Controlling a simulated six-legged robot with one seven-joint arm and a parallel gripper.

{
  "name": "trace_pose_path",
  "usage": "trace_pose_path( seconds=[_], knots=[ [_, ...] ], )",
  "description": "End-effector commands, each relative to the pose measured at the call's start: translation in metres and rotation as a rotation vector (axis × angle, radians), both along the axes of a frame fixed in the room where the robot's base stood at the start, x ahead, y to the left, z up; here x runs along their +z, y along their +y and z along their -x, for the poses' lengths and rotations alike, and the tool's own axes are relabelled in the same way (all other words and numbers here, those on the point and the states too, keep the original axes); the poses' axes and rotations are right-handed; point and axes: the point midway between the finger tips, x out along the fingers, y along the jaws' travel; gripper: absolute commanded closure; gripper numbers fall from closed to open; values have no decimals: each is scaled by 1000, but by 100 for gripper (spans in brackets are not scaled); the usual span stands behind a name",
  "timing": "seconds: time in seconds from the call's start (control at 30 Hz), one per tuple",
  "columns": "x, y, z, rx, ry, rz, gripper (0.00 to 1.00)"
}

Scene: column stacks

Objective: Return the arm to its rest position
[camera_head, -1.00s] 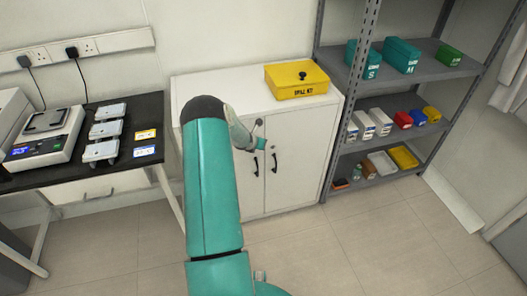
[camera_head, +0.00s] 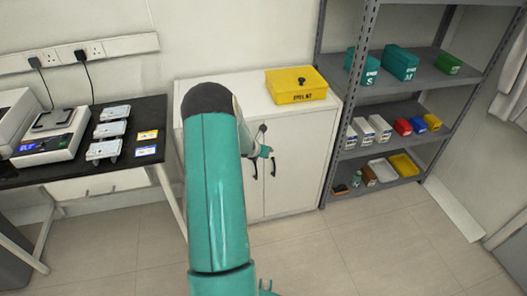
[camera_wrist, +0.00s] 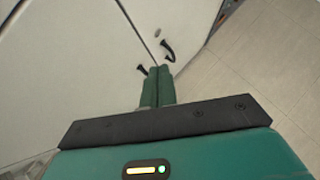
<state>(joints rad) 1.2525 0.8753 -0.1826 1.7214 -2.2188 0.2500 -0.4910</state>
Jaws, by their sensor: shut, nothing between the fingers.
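My arm (camera_head: 217,190) rises through the middle of the head view, teal with a dark elbow cap, in front of the white cabinet. Most of my forearm is hidden behind it. My gripper shows in the wrist view (camera_wrist: 158,86), its two green fingers side by side and shut with nothing between them. The fingers point toward the cabinet doors and their black handles. In the head view only a small part of the hand shows, beside the cabinet's front, and the fingertips are too small to judge there.
The white cabinet (camera_head: 227,90) carries a yellow spill kit box (camera_head: 296,86). A grey shelf rack (camera_head: 412,92) with boxes and bins stands at right. A black bench (camera_head: 150,112) with a scale (camera_head: 50,138) and several small grey devices stands at left. The tiled floor (camera_head: 370,250) in front is clear.

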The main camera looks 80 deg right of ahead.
Motion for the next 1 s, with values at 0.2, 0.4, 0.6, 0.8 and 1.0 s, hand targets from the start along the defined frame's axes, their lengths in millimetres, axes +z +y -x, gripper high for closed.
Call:
trace_pose_path(
  seconds=[0.2,0.4,0.6,0.8,1.0],
  knots=[
    [19,17,9,-1,0,1,100],
    [22,22,12,0,1,0,100],
    [24,22,11,-3,-2,3,100],
    [72,30,-39,-60,-101,79,100],
    [163,75,-130,-202,-343,190,100]
  ],
)
